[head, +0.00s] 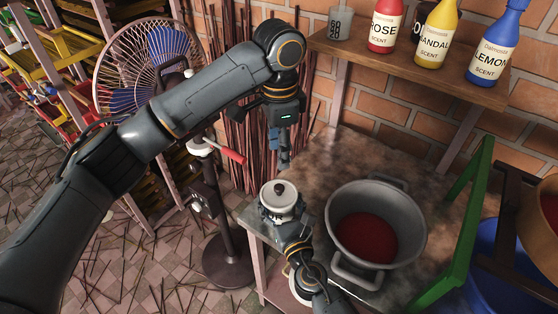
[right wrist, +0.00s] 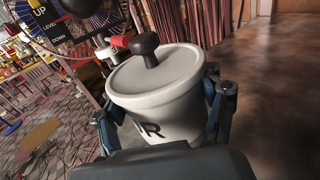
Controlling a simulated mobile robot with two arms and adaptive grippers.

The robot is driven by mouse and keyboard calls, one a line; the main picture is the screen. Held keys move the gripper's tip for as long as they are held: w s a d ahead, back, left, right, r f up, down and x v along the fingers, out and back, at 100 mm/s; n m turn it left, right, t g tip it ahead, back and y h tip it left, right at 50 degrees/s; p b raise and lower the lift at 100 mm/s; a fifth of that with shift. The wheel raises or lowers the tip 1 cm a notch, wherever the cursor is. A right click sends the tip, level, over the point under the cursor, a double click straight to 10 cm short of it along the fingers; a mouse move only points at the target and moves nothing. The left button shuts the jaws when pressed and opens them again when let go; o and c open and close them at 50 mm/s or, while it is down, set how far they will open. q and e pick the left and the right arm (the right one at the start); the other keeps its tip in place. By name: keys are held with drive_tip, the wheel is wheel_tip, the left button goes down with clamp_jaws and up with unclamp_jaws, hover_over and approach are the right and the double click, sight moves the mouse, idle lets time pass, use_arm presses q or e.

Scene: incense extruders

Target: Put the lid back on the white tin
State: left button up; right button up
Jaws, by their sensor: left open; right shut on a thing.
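The white tin (head: 279,212) stands at the left edge of the worktable, and the right wrist view shows it close up with dark letters on its side (right wrist: 165,115). The pale lid (right wrist: 155,72) with a black knob (right wrist: 145,46) lies on top of the tin and covers its mouth; it also shows in the head view (head: 280,197). My right gripper (head: 286,222) is shut on the tin, with a finger on either side of its body. My left gripper (head: 284,155) is open and empty, pointing down above the knob and apart from it.
A grey pot (head: 342,218) of red stuff stands right of the tin. A shelf (head: 400,62) above holds a grey cup (head: 340,24) and several scent bottles. An extruder with a red handle (head: 222,150) stands left of the table. A green frame (head: 460,220) is at right.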

idle(0.3)
drive_tip(key=o, duration=1.8)
drive_tip(key=shift+c, duration=0.2)
drive_tip(key=v, duration=1.2)
